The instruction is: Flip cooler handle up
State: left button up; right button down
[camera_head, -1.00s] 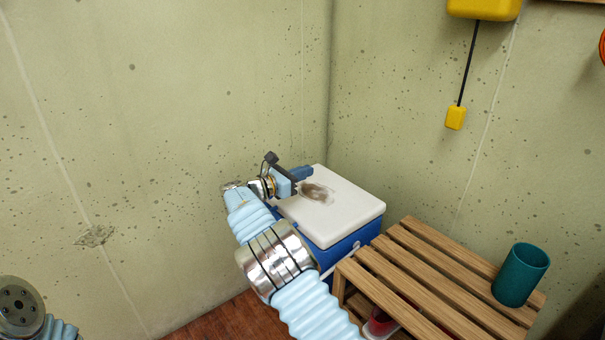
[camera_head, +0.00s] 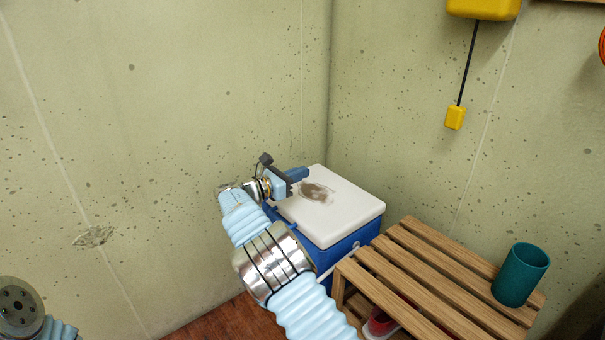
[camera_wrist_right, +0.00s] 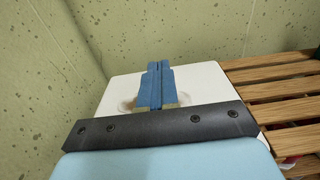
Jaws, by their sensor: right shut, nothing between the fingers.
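The cooler has a blue body (camera_head: 347,252) and a white lid (camera_head: 345,210) with a brown smudge, and stands in the corner of the walls. A thin pale bar (camera_head: 331,268), perhaps its handle, shows at the front side, partly hidden by my right arm. My right gripper (camera_head: 303,173) is shut and empty, above the far left part of the lid. In the right wrist view its blue fingers (camera_wrist_right: 158,80) are together over the white lid (camera_wrist_right: 200,83). Whether they touch the lid cannot be told. Only part of my left arm shows at the lower left; its gripper is out of view.
A slatted wooden bench (camera_head: 420,270) stands close to the right of the cooler, with a teal cup (camera_head: 521,274) on it. A red and white item (camera_head: 380,324) is under the bench. Concrete walls close off the back and left. A yellow box (camera_head: 455,117) hangs on a cord.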

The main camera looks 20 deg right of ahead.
jog(key=v, duration=1.2)
jog(key=shift+a+b, duration=0.25)
jog(key=shift+b, duration=0.2)
